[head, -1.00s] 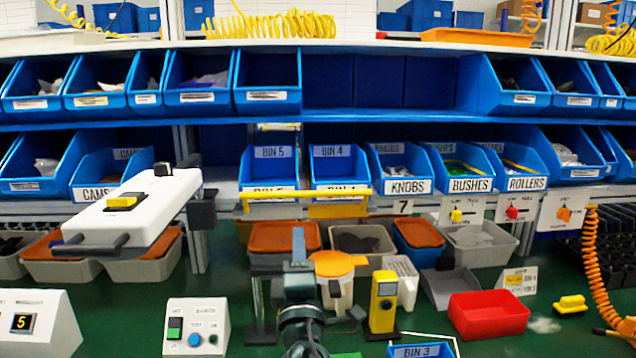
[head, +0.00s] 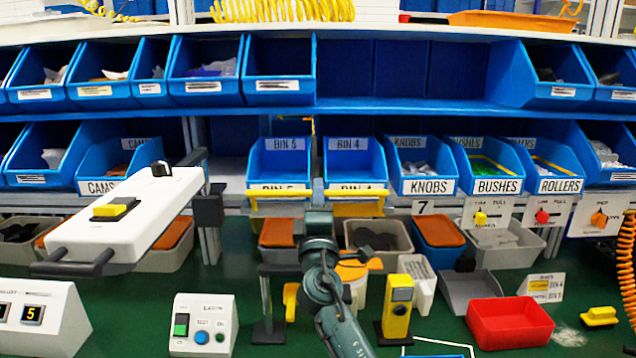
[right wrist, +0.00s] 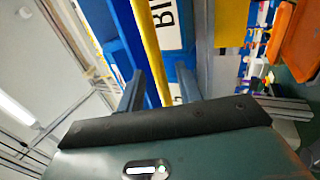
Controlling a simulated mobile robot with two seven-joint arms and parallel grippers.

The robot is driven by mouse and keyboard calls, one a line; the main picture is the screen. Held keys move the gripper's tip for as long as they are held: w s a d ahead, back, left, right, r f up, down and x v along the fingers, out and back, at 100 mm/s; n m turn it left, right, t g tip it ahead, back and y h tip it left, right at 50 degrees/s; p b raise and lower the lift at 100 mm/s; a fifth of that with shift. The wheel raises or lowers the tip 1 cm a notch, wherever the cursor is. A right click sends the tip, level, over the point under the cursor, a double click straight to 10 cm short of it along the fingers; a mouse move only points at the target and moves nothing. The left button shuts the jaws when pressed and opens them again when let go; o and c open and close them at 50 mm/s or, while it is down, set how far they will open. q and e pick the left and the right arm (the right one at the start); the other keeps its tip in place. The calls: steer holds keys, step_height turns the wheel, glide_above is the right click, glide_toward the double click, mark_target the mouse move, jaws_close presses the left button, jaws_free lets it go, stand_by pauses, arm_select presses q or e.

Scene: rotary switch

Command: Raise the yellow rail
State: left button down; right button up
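The yellow rail (head: 358,193) runs level across the fronts of the BIN 5 (head: 279,160) and BIN 4 (head: 354,160) bins on the lower shelf. My right gripper (head: 318,214) is at the rail's middle, seen from behind, and its fingers are mostly hidden in the head view. In the right wrist view, the gripper (right wrist: 160,72) is open and the yellow rail (right wrist: 150,45) passes between its two fingers. I cannot tell whether a finger touches it. My left gripper is not in view.
Blue bins marked KNOBS (head: 428,187), BUSHES (head: 497,187) and ROLLERS stand to the right. A white unit with black handles (head: 140,215) juts out at left. Below are a yellow post (head: 397,308), a red tray (head: 510,322) and a white button box (head: 203,322).

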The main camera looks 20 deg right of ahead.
steer(key=shift+x, duration=1.65)
jaws_close()
